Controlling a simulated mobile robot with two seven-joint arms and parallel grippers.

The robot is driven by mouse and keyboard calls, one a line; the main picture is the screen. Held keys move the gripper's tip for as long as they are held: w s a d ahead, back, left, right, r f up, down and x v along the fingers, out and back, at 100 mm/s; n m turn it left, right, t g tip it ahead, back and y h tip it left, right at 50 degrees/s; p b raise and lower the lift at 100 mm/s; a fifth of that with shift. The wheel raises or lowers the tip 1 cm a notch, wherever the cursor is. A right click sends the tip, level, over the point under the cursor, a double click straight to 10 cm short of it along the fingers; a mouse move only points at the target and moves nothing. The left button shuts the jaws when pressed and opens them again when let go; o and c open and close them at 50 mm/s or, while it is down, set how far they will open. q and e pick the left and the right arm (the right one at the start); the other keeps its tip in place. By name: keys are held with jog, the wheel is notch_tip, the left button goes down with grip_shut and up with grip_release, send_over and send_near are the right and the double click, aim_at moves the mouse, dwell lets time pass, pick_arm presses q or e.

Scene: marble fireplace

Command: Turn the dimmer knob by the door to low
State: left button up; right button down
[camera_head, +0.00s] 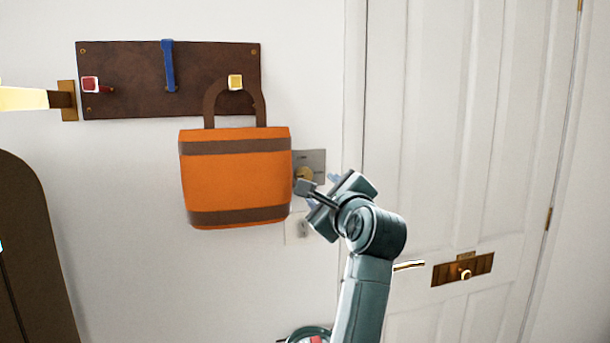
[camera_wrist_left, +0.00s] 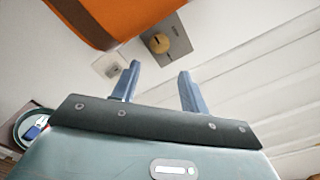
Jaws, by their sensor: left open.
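The dimmer knob (camera_head: 305,174) is a round brass knob on a grey metal plate (camera_head: 318,158) on the wall, left of the door (camera_head: 450,130). The hanging orange bag is close beside it and overlaps the plate's left side. The knob also shows whole in the left wrist view (camera_wrist_left: 158,44), beyond the fingertips. Which way it is set is too small to tell. My left gripper (camera_head: 321,191) is open and empty, just below and right of the knob, and it partly covers the plate. In the wrist view its blue fingers (camera_wrist_left: 160,73) stand apart, not touching the knob.
An orange bag (camera_head: 235,175) hangs from the yellow peg (camera_head: 235,82) of a brown rack (camera_head: 130,65), which also bears a red peg and a blue one. A pale wall plate (camera_head: 297,230) is below the dimmer. A brass door handle (camera_head: 466,273) is at right.

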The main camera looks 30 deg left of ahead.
aim_at(304, 175)
pick_arm(q)
jog(key=p+x, duration=0.3)
jog(key=x, duration=0.7)
jog(key=shift+w+a+r, duration=0.1)
jog(key=shift+a+r, duration=0.05)
jog(key=shift+a, duration=0.2)
jog(key=shift+w+a, duration=0.3)
pick_arm(e)
jog(key=shift+s+d+r+g, duration=0.3)
jog(key=shift+d+r+g, duration=0.05)
jog(key=shift+d+g, duration=0.1)
jog(key=shift+h, duration=0.3)
pick_arm(q)
jog(key=c, duration=0.7)
pick_arm(e)
jog(key=shift+s, duration=0.1)
